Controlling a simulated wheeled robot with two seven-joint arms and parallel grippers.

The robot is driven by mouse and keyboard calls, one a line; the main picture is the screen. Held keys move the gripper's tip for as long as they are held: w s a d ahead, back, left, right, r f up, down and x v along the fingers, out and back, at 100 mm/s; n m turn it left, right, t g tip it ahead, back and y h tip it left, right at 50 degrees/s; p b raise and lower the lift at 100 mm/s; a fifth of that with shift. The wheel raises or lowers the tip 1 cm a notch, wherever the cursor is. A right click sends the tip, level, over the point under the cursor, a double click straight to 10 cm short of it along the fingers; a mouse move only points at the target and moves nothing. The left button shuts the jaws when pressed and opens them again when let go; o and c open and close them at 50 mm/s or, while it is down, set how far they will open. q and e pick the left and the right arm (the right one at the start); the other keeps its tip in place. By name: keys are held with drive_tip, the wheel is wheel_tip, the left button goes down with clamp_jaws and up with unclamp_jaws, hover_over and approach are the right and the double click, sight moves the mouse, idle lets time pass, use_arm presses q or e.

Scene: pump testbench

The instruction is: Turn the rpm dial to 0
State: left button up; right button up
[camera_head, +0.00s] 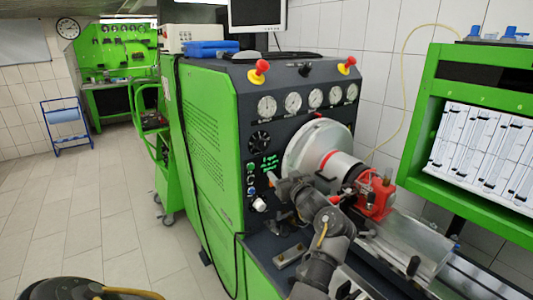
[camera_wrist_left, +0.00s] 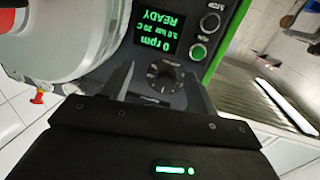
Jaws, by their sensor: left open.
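The rpm dial (camera_head: 260,140) is a round black knob with pale scale marks on the dark panel of the green testbench. In the left wrist view the dial (camera_wrist_left: 165,76) shows upside down, between and beyond my fingers; its pointer is too small to read surely. The green-lit display (camera_head: 267,165) is below the dial; in the left wrist view the display (camera_wrist_left: 158,32) reads 0 rpm and READY. My left gripper (camera_head: 277,187) is in front of the panel. In the left wrist view my left gripper (camera_wrist_left: 160,90) is open and empty, apart from the dial. My right gripper is out of view.
A large white disc (camera_head: 312,142) and a red pump (camera_head: 376,195) are close to the right of the panel. Gauges (camera_head: 293,101) line its top, below red knobs (camera_head: 262,67). A lit green button (camera_wrist_left: 197,52) is beside the display.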

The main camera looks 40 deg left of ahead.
sight(265, 147)
use_arm(q)
wheel_tip(265, 147, up, 6)
drive_tip(key=d+n+g+y, duration=0.1)
drive_tip(key=n+g+y, duration=0.1)
drive_tip(key=g, duration=0.1)
drive_tip(key=p+x, duration=0.1)
drive_tip(key=x, duration=0.2)
drive_tip(key=p+x, duration=0.2)
drive_tip(key=x, duration=0.1)
drive_tip(key=p+x, duration=0.1)
drive_tip(key=x, duration=0.2)
drive_tip(key=shift+s+a+r, duration=0.1)
drive_tip(key=shift+s+a, duration=0.2)
drive_tip(key=shift+a, duration=0.05)
drive_tip(key=shift+w+a+p, duration=0.15)
drive_tip(key=shift+a+p, duration=0.2)
drive_tip(key=shift+a, duration=0.15)
